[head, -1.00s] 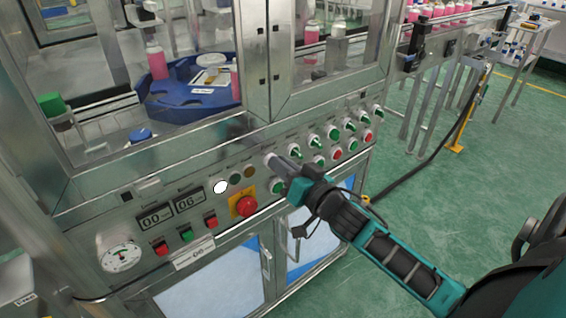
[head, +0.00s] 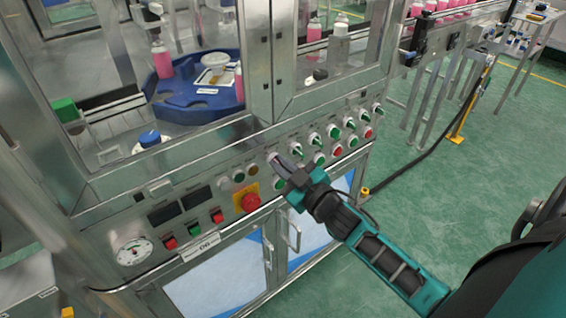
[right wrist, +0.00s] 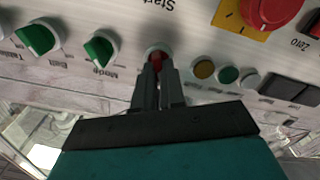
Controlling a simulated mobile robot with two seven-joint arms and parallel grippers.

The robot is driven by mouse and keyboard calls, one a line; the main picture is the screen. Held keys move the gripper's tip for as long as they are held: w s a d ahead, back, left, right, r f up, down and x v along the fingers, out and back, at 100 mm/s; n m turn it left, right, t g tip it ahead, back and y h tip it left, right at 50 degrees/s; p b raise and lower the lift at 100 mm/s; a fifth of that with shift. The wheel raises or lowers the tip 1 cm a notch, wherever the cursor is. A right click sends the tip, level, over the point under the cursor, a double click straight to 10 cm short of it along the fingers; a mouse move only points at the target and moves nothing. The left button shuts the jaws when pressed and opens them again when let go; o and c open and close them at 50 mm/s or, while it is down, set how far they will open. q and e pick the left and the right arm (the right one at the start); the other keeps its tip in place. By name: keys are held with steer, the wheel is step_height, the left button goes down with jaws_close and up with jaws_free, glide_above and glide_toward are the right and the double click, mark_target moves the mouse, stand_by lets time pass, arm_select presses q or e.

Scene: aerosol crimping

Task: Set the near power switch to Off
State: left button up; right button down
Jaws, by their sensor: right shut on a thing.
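The near power switch (right wrist: 156,58) is a small knob in a pale round collar on the sloping metal control panel (head: 130,228). Its red part shows between my fingers in the right wrist view; its label is hidden. My right gripper (head: 277,160) is shut on this switch, and its fingers (right wrist: 155,78) close around it from both sides. The two number displays (head: 181,206) beside the gauge are dark. The white lamp (head: 224,184) on the panel looks dull. My left gripper is out of view.
Green selector knobs (right wrist: 98,48) stand close beside the gripped switch. A red emergency button on a yellow plate (head: 249,202) lies on its other side, past small lamps (right wrist: 204,69). Glass doors rise above the panel; green floor (head: 480,200) is clear at right.

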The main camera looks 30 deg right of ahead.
steer(key=shift+a+n, duration=0.1)
steer(key=shift+n, duration=0.6)
steer(key=c, duration=1.2)
jaws_free()
steer(key=shift+s, duration=0.1)
steer(key=s, duration=0.8)
steer(key=s+d, duration=0.1)
steer(key=s, duration=0.3)
steer(key=shift+s, duration=0.35)
steer(key=s+a+f+m+g, duration=0.1)
steer(key=a+f+g, duration=0.1)
steer(key=a+f, duration=0.2)
steer(key=s+a+f+m+g, duration=0.2)
steer(key=a+f, duration=0.2)
steer(key=f, duration=0.1)
steer(key=s+a+f+m+g+y, duration=0.1)
steer(key=a+f+g, duration=0.2)
steer(key=a+f, duration=0.1)
steer(key=shift+s+a+f+m, duration=0.3)
steer(key=shift+f, duration=0.3)
